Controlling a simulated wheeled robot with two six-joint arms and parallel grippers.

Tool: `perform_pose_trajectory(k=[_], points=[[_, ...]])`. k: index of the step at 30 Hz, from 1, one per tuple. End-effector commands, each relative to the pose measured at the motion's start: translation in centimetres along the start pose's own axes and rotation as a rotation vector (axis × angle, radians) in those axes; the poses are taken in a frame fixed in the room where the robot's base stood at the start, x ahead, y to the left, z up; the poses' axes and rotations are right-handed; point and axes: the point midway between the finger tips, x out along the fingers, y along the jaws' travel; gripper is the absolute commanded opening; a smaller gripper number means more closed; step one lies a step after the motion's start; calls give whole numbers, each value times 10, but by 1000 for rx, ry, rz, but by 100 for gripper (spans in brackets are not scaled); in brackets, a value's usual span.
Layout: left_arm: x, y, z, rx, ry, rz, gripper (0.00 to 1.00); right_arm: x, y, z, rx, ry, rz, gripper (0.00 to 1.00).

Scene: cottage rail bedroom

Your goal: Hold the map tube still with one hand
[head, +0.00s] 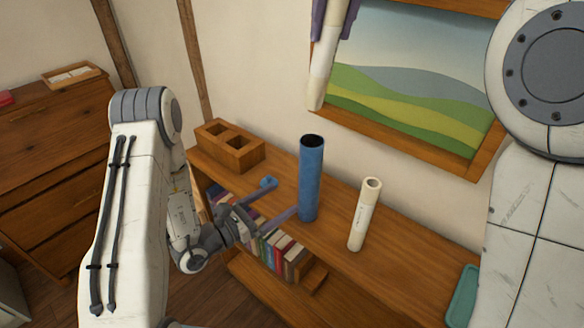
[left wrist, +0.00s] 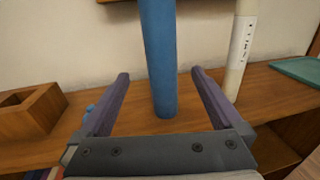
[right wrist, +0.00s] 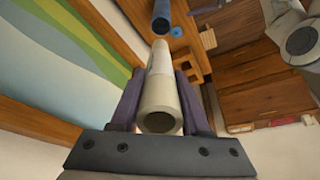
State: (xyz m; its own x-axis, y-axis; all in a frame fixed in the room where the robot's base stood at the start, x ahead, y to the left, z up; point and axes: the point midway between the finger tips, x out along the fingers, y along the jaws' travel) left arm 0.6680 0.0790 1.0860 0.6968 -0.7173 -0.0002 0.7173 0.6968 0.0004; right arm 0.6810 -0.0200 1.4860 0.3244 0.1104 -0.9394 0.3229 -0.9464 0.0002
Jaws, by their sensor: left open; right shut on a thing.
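The blue map tube (head: 311,180) stands upright on the wooden shelf top, its dark open end facing up. My left gripper (head: 286,197) is open low beside it. In the left wrist view the blue tube (left wrist: 160,60) stands between the two purple fingers, and I see a gap on each side. My right gripper (right wrist: 160,72) is shut on a cream roll (right wrist: 159,100), which it holds up in front of the window. The roll's hollow near end faces the right wrist camera. Another white roll (head: 363,215) with small print stands on the shelf right of the blue tube.
A small blue piece (head: 268,183) lies by a left fingertip. A wooden box with compartments (head: 230,150) stands at the shelf's far left. A teal tray (head: 463,297) lies at the right. The window frame (head: 420,145) is behind.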

Motion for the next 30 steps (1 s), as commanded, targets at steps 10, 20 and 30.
perform_pose_trajectory(k=[10, 20, 30], points=[[65, -3, 1, 3, -2, -9, 100, 0, 0, 0, 0, 1, 0, 0], [106, -2, 1, 1, -1, -6, 100, 0, 0, 0, 0, 1, 0, 0], [110, -2, 0, -1, 0, -5, 100, 0, 0, 0, 0, 1, 0, 0]])
